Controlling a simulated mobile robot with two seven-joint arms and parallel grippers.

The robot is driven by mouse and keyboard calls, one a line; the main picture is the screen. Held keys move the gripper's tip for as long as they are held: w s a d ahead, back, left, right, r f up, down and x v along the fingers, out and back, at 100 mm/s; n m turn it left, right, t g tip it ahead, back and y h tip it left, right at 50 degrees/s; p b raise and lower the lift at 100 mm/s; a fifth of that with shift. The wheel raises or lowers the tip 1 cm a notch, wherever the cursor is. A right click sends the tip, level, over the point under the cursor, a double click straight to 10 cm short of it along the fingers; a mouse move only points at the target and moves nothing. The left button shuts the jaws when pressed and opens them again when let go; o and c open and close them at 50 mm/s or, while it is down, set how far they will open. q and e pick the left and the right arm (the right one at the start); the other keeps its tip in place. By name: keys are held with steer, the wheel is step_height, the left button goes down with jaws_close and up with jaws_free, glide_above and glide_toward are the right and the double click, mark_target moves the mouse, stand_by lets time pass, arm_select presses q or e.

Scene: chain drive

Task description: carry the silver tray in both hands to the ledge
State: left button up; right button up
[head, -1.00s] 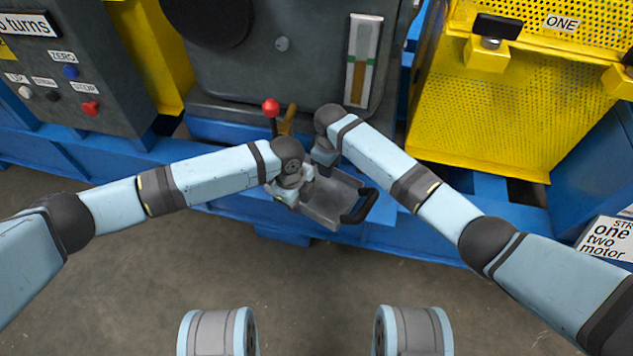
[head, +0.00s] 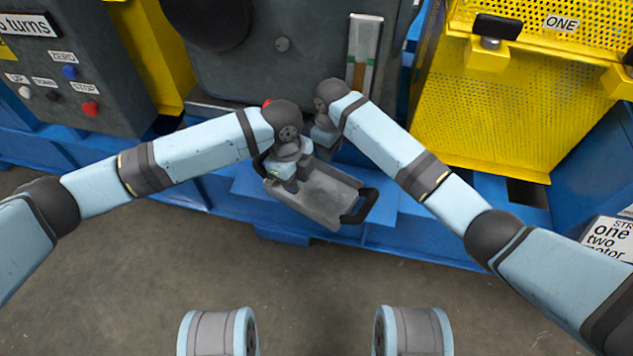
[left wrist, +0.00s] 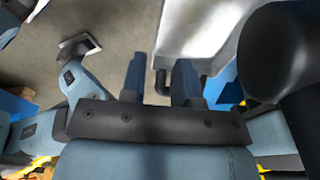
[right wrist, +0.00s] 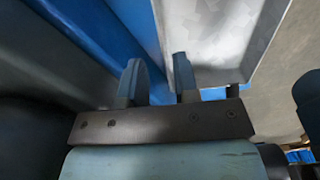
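The silver tray (head: 318,198) has black handles at its two ends and sits over the blue step of the machine base. Its right handle (head: 360,206) is free and fully visible; the left one is partly hidden behind my left gripper (head: 288,180). In the left wrist view the left fingers (left wrist: 160,60) stand apart, with a dark handle piece (left wrist: 162,84) showing between them. My right gripper (head: 323,150) is at the tray's far side. In the right wrist view its fingers (right wrist: 156,60) stand apart with nothing between them, near the tray edge (right wrist: 158,20).
A grey machine housing (head: 290,70) stands close behind the grippers, with a red-knobbed lever (head: 267,102) mostly hidden by my left arm. A yellow mesh guard (head: 510,110) is at the right, a control box (head: 70,80) at the left. The floor in front is clear.

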step_height(320, 180, up, 5)
steer(key=shift+r, duration=0.1)
stand_by(0.7)
